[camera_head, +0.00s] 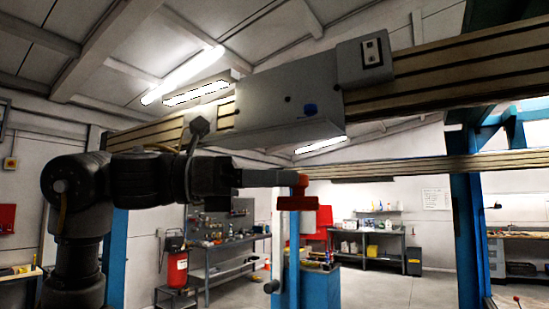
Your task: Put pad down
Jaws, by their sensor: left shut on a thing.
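My left arm comes in from the left, and its left gripper (290,180) points to the right at mid-height. The pad is held in the air, in front of a blue post and the far workshop. No surface touches it that I can see. My right gripper is not in view.
A long gantry beam (430,83) with a grey box (290,100) crosses above my gripper. A blue column (466,220) stands at the right. Behind are a workbench (225,245), a red compressor (177,268) and a shelf table (370,257). Grey floor (385,290) shows between them.

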